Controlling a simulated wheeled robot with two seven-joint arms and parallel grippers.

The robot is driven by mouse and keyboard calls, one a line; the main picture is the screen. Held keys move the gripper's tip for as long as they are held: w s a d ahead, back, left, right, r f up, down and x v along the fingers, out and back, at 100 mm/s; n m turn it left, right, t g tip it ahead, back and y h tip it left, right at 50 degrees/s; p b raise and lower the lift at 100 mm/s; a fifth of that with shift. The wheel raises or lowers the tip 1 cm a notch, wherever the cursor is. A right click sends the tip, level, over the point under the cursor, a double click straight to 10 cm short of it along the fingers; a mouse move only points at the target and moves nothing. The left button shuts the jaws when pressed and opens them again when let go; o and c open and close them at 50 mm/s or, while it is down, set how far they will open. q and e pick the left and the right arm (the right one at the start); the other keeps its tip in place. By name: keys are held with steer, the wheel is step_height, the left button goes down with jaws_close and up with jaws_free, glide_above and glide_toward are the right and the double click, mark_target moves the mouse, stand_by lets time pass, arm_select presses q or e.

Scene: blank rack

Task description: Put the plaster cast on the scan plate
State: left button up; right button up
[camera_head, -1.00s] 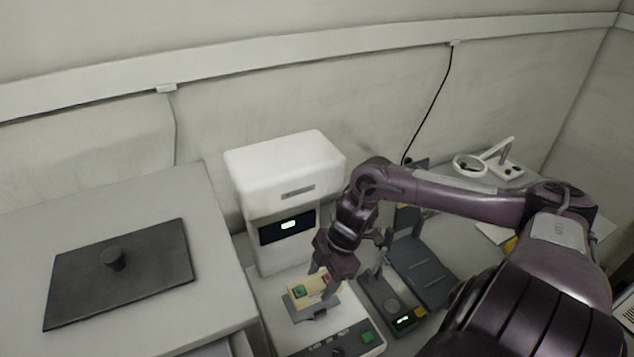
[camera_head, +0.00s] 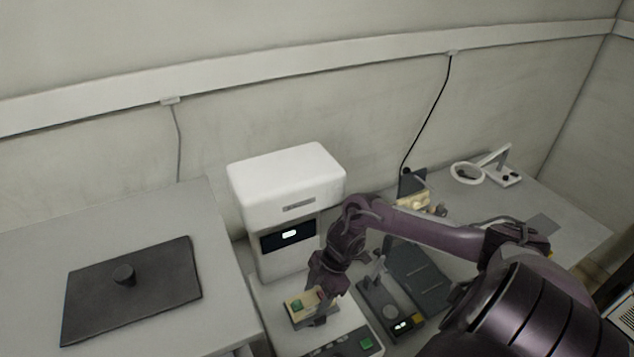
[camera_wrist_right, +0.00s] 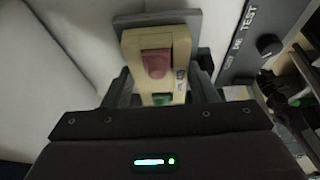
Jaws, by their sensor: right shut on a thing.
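The plaster cast appears as a cream block (camera_head: 300,304) with a green and a red patch, in front of the white scanner. In the right wrist view the cast (camera_wrist_right: 181,48) shows between my fingers, its red patch toward the far end and the green one nearer. My right gripper (camera_head: 320,309) is shut on it. The scan plate, a grey slab (camera_wrist_right: 150,19), shows just beyond and under the cast in the wrist view. Whether the cast's underside touches the plate is hidden. My left gripper is not in view.
The white scanner (camera_head: 287,180) stands behind the cast. Right of it are a dark device with a lit display (camera_head: 402,326) and a dark grey tray (camera_head: 422,283). Several small cream pieces (camera_head: 416,203) lie farther back. A dark plate with a knob (camera_head: 130,295) lies on the left table.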

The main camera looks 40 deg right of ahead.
steer(key=shift+f, duration=0.1)
steer(key=o, duration=0.8)
steer(key=shift+r, duration=0.25)
steer(key=b+v, duration=0.1)
steer(key=v, duration=1.1)
steer(key=shift+b, duration=0.35)
steer(key=shift+s+f, duration=0.1)
